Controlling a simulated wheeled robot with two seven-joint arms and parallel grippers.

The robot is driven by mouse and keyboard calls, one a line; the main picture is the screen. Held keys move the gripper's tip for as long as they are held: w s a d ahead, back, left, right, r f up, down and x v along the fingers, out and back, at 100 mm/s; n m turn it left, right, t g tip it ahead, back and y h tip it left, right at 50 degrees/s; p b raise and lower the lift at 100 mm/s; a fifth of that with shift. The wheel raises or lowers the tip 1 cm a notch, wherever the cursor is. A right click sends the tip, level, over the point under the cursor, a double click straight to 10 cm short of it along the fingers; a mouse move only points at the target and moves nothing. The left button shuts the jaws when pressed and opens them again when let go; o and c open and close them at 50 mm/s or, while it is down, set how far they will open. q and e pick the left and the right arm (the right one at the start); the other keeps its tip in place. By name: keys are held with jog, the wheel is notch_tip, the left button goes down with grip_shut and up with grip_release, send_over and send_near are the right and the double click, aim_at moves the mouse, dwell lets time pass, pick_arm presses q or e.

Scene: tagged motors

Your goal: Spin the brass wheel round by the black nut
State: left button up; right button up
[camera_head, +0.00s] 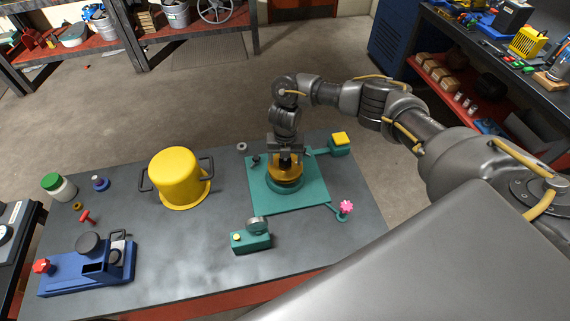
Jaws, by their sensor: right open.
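The brass wheel (284,176) sits on a round teal base on the teal plate (261,203), on the table. My right gripper (286,160) points down right over the middle of the wheel and is open. Its fingers and dark parts cover the wheel's top, so I cannot clearly tell the black nut from them or whether the fingers touch it. My left gripper is not in view.
A small dark post (256,160), a teal block with a yellow top (340,142) and a pink knob (346,207) stand around the plate. A teal gauge box (250,238) lies in front. A yellow pot (178,180) and a blue fixture (65,275) stand left.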

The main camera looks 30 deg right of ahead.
jog(key=n+b, duration=0.2)
jog(key=n, duration=0.1)
jog(key=n+b, duration=0.1)
jog(key=shift+f+n, duration=0.25)
jog(key=shift+n, duration=0.05)
jog(key=n+b, duration=0.1)
jog(key=n, duration=0.2)
jog(key=shift+r, duration=0.1)
jog(key=shift+r+n, duration=0.15)
jog(key=shift+n, duration=0.45)
